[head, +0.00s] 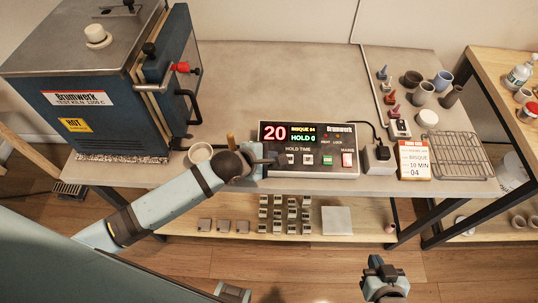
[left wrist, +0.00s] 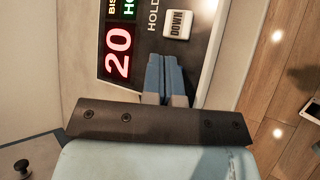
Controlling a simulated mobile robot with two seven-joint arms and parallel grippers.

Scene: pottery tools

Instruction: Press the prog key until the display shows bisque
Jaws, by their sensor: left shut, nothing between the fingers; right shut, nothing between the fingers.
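The controller (head: 307,143) lies on the worktable. Its display (head: 288,133) shows a red 20, yellow text reading BISQUE 04, and green HOLD 0; the left wrist view also shows the red 20 (left wrist: 118,52). My left gripper (head: 278,159) is shut and empty at the panel's left end, below the display. In the left wrist view its closed fingers (left wrist: 162,75) lie over the panel beside the DOWN key (left wrist: 178,24). I see no key labelled prog; the fingers cover that part of the panel. Contact cannot be told. My right gripper (head: 385,283) is shut and empty, low in front of the table.
A card (head: 414,160) reading BISQUE, 10 MIN, 04 stands right of the controller, near a wire rack (head: 458,148). A blue kiln (head: 110,100) stands at left. A small bowl (head: 200,154) sits close by my left arm. Cups stand at the back right.

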